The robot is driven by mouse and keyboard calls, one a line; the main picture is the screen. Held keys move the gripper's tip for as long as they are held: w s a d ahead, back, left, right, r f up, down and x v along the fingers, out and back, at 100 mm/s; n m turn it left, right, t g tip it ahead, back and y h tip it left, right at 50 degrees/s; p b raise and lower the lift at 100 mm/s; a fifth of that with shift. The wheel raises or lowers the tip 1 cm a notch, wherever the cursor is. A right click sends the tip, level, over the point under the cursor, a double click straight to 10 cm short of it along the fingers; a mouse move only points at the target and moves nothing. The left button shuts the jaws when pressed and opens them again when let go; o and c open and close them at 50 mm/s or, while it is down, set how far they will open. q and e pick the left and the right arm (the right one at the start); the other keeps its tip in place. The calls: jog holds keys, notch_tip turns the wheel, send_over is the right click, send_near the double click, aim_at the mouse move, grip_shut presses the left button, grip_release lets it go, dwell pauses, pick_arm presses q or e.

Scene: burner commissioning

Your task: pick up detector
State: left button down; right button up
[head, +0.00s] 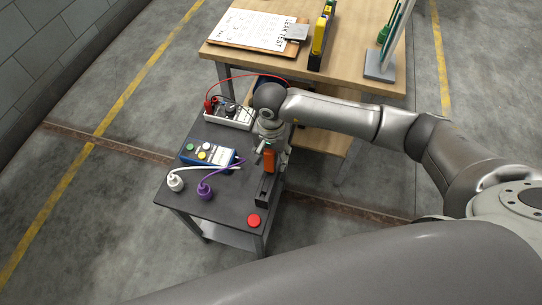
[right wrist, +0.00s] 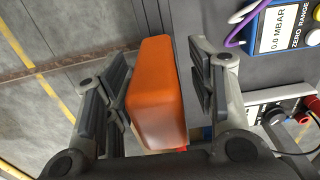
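The detector, an orange block-shaped device (head: 269,160), stands upright in a narrow black holder (head: 263,192) at the right edge of the dark cart top. In the right wrist view the orange body (right wrist: 156,95) fills the space between my fingers. My right gripper (head: 271,152) is open around it, one finger on each side; the right wrist view (right wrist: 160,92) shows narrow gaps beside the body. The detector's lower part is hidden in the holder. My left gripper is not in view.
A wooden bench (head: 345,75) with a clipboard (head: 250,29) stands behind.

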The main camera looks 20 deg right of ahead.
grip_shut()
jog(key=shift+r, duration=0.15)
